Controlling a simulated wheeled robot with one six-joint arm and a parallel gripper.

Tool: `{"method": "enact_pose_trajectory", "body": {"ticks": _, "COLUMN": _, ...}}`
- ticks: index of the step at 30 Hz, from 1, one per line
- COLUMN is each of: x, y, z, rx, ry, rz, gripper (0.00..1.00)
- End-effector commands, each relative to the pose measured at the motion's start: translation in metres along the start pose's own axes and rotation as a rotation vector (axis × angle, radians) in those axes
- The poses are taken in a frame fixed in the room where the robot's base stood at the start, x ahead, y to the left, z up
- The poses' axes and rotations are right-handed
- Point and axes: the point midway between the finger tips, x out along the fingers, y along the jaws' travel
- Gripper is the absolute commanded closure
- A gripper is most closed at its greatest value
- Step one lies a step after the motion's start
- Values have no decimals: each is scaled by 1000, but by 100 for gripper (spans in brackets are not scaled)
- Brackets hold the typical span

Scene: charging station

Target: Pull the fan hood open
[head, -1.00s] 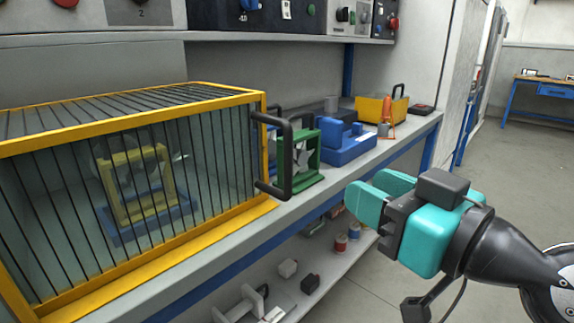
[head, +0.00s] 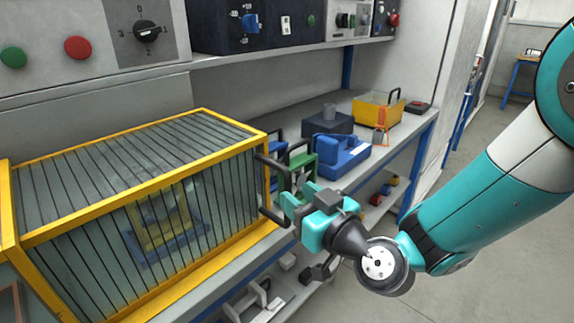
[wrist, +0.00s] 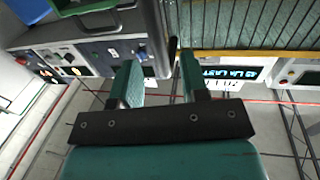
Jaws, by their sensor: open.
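The fan hood (head: 140,198) is a yellow-framed cage with black bars, standing on the workbench at the left in the head view. It looks closed over a yellow and blue fan (head: 160,225). Its black handle (head: 273,165) sticks out from the right end. My gripper (head: 298,196) is at this handle, with its teal fingers covering the handle's middle part. In the wrist view my gripper (wrist: 158,64) is open, and a dark bar, likely the handle (wrist: 172,48), shows near the fingertips. Whether the fingers touch it I cannot tell.
Behind the handle on the bench stand a green-framed item (head: 299,160), a blue case (head: 342,155) and a yellow bin (head: 379,110). A shelf with control boxes (head: 250,25) runs above. A lower shelf holds loose parts. The floor (head: 455,165) at the right is clear.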

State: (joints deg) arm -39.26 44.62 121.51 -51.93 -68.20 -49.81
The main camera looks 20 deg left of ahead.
Motion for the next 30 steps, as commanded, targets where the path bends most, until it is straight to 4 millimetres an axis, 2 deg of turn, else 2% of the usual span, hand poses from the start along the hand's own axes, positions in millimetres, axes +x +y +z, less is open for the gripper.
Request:
{"method": "enact_pose_trajectory", "body": {"ticks": 1, "x": 6, "y": -1, "z": -7, "rx": 0, "ry": -2, "rz": -1, "gripper": 59}}
{"method": "enact_pose_trajectory", "body": {"ticks": 10, "x": 32, "y": 0, "z": -4, "rx": -1, "ry": -2, "rz": -1, "gripper": 59}}
{"method": "enact_pose_trajectory", "body": {"ticks": 24, "x": 38, "y": 0, "z": 1, "rx": 0, "ry": 0, "rz": 0, "gripper": 59}}
{"method": "enact_pose_trajectory", "body": {"ticks": 25, "x": 38, "y": 0, "z": 1, "rx": 0, "ry": 0, "rz": 0, "gripper": 61}}
{"method": "enact_pose_trajectory", "body": {"ticks": 30, "x": 38, "y": 0, "z": 1, "rx": 0, "ry": 0, "rz": 0, "gripper": 100}}
